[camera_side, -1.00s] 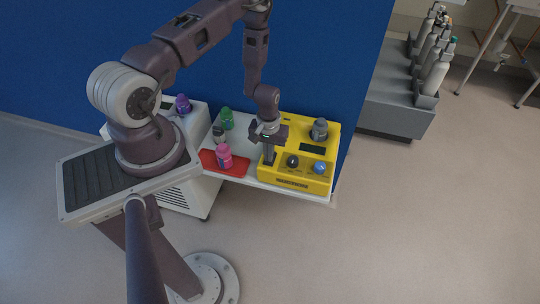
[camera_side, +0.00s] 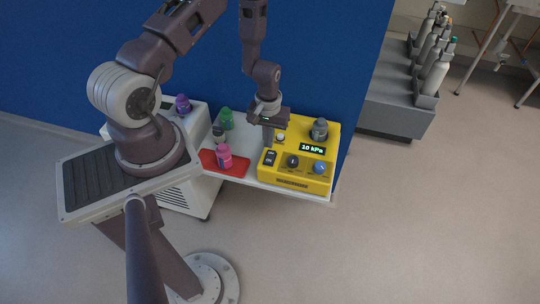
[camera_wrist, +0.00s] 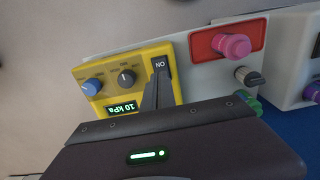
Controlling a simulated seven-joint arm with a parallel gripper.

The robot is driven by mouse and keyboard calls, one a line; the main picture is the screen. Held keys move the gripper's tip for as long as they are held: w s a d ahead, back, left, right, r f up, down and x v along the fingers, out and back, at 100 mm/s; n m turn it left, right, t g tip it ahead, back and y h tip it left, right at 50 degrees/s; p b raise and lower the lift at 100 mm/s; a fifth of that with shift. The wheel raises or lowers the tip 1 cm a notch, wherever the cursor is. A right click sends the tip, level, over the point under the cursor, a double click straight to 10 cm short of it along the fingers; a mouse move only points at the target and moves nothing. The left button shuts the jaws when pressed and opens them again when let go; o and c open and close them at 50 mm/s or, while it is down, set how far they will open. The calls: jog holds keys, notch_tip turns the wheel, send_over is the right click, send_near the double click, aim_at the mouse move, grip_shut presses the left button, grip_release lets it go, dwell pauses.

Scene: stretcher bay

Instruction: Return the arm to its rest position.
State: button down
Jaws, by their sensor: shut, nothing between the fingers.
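My gripper (camera_side: 268,144) is shut and empty, pointing down above the left part of the yellow unit (camera_side: 300,180). In the wrist view its closed fingers (camera_wrist: 156,88) appear close to the black rocker switch (camera_wrist: 160,64), marked ON; in the side view the switch (camera_side: 269,158) is clear of the fingers, just below them. The unit's display (camera_side: 312,149) is lit and reads 10 kPa. It also carries a black knob (camera_side: 292,161), a blue knob (camera_side: 320,167) and a grey container (camera_side: 320,129).
The blue wall (camera_side: 320,60) rises close behind. Gas cylinders (camera_side: 432,65) stand at right.

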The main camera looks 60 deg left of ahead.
jog(key=w+d+r+m+t, duration=0.15)
jog(key=d+r, duration=0.25)
jog(key=r, duration=1)
jog(key=d+r+m+t, duration=0.2)
jog(key=d+r+m, duration=0.15)
jog(key=r, duration=1.15)
jog(key=s+d+r+m+t, duration=0.1)
jog(key=s+d+r+m, duration=0.1)
jog(key=s+r, duration=0.3)
jog(key=s+d+r+m+t, duration=0.1)
jog(key=s+d+r, duration=0.3)
jog(key=s, duration=0.8)
notch_tip(320, 180, up, 2)
jog(key=shift+s+d+r+m, duration=0.15)
jog(key=shift+d+r+m, duration=0.05)
jog(key=shift+d+m, duration=0.25)
